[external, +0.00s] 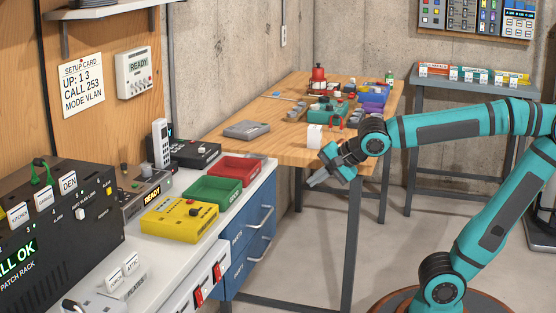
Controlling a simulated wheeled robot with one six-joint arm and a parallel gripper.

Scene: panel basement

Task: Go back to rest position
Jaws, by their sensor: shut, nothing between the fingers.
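My gripper (322,178) is at the end of my teal arm, near the middle of the external view. It points left and slightly down, in front of the near edge of the wooden table (265,117). Its dark fingers are together with nothing held. It appears apart from the white counter and its trays. My arm reaches in from the right side, with its upper link roughly level.
The white counter carries a black patch rack (62,235), a yellow box (180,219), a green tray (214,196) and a red tray (240,171). Several tools and parts crowd the wooden table. A narrow grey table (470,84) stands behind my arm. Floor between counter and arm looks clear.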

